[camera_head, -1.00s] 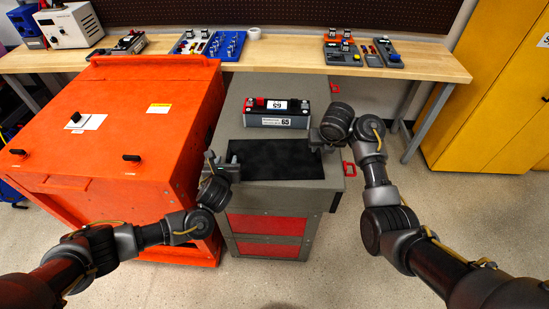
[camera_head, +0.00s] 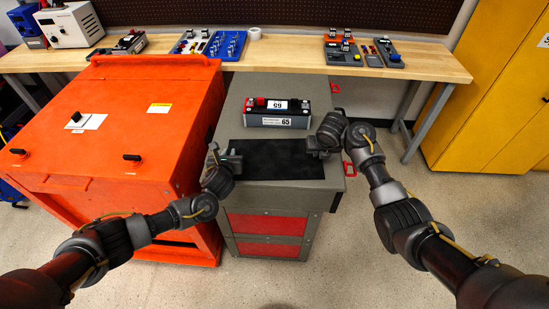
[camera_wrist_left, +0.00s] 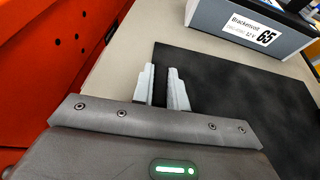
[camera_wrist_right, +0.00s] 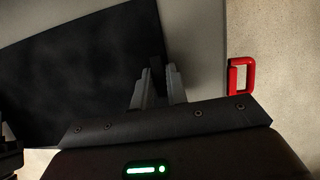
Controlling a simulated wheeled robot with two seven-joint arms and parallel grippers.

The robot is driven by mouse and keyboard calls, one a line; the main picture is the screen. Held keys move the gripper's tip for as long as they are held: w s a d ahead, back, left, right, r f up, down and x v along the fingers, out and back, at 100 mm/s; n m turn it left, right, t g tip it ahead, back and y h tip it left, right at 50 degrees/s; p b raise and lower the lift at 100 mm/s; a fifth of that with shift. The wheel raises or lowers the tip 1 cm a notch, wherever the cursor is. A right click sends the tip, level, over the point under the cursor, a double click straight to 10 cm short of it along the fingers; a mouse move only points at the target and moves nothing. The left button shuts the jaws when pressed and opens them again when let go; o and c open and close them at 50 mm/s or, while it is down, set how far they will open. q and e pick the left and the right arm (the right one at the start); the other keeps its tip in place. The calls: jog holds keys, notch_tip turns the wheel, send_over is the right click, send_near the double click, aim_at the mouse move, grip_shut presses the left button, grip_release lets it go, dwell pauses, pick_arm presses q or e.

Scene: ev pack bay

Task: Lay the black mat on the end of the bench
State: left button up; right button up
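The black mat (camera_head: 282,160) lies flat on the near end of the grey bench (camera_head: 232,118). It also shows in the left wrist view (camera_wrist_left: 240,95) and the right wrist view (camera_wrist_right: 80,70). My left gripper (camera_head: 238,159) is at the mat's left edge; its two fingers (camera_wrist_left: 163,86) stand a little apart, with dark mat showing in the gap. My right gripper (camera_head: 314,151) is at the mat's right edge; its fingers (camera_wrist_right: 157,85) also have a narrow gap. I see no clear grip on the mat; the exact fingertip contact is hidden.
A large orange cabinet (camera_head: 110,120) stands close on the left. Red handles (camera_wrist_right: 240,75) stick out from the bench's right side. A wooden worktable (camera_head: 290,57) runs behind.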

pick_arm(q)
grip_shut()
pick_arm(e)
grip_shut()
pick_arm(q)
jog(key=shift+r, duration=0.15)
pick_arm(e)
jog(key=shift+r, duration=0.1)
